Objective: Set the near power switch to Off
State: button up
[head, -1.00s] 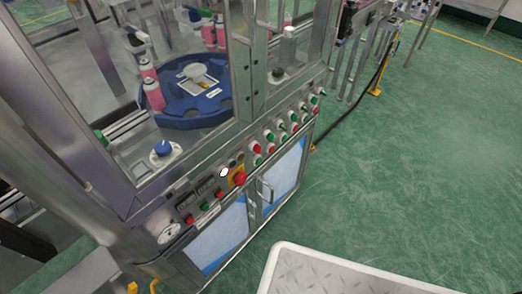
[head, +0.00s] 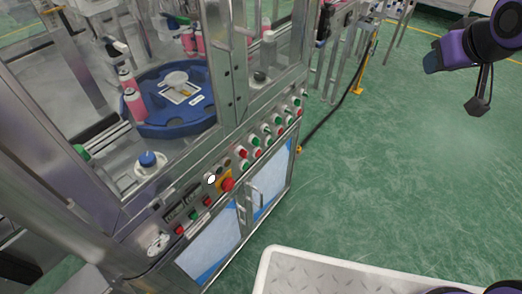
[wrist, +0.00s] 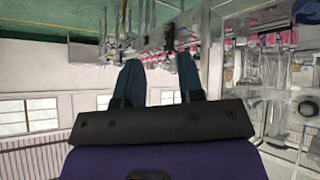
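The machine's control panel (head: 225,196) runs along the front of the metal cabinet in the head view. A round pale rotary switch (head: 158,243) sits at its near left end; it looks like the near power switch. Its exact setting is too small to read. My gripper (wrist: 160,80) shows in the wrist view with its two dark fingers apart and nothing between them. It is well away from the panel. In the head view, purple parts of my arm show at the upper right, over the floor.
A red emergency button (head: 228,184) on a yellow plate and several red and green buttons line the panel. Cabinet door handles (head: 250,200) stick out below. A blue turntable (head: 170,118) with pink cans stands behind the glass. Green floor (head: 400,170) to the right is clear.

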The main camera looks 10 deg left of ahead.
jog(key=w+a+f+n+y, duration=0.3)
jog(key=w+a+f, duration=0.3)
jog(key=a+f, duration=0.4)
jog(key=g+y, duration=0.1)
jog(key=y, duration=1.1)
send_near(247, 153)
jog(key=x, duration=0.9)
jog(key=shift+w+a, duration=0.25)
jog(key=shift+a, duration=0.05)
grip_shut()
